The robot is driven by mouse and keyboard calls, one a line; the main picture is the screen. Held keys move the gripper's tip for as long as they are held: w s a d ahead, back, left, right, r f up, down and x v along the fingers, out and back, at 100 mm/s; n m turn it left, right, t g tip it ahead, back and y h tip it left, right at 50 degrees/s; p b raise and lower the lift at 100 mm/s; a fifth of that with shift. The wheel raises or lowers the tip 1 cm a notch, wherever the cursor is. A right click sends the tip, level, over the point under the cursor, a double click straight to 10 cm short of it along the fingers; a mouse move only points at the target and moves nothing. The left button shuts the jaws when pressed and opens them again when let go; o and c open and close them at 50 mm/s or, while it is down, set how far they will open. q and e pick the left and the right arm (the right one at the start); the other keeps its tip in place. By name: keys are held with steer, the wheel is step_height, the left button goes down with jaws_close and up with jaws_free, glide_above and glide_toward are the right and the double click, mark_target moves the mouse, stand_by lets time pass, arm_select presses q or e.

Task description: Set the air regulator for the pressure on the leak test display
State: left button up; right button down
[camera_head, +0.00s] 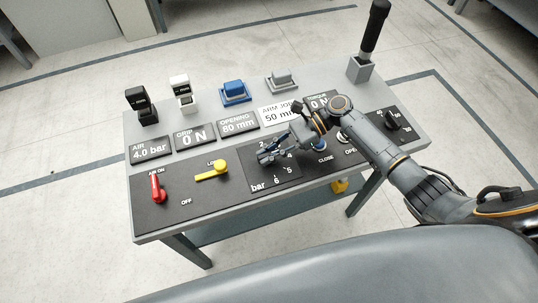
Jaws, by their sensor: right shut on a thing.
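The air regulator's black dial plate (258,177) is on the front panel, with a "bar" scale; the numbers 2, 4, 5 and 6 show in part. My right gripper (268,157) reaches in from the right and is shut on the regulator knob over this plate. The fingers hide the knob and its pointer. The air display (150,149) at the left reads 4.0 bar. I see no display labelled leak test. My left gripper is not in view.
A red lever (157,188) at AIR ON and a yellow lever (212,172) are left of the dial. Black (142,105), white (182,93), blue (235,92) and grey (281,81) devices line the back. A black-handled tool (373,32) stands in a grey holder (360,69).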

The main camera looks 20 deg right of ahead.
steer(key=shift+n+g+b, duration=0.3)
steer(key=shift+n+g, duration=0.4)
steer(key=shift+g, duration=0.1)
steer(key=c, duration=1.3)
jaws_free()
steer(key=shift+h, duration=0.3)
steer(key=v, duration=1.2)
steer(key=shift+f, duration=0.1)
steer(key=shift+s, duration=0.1)
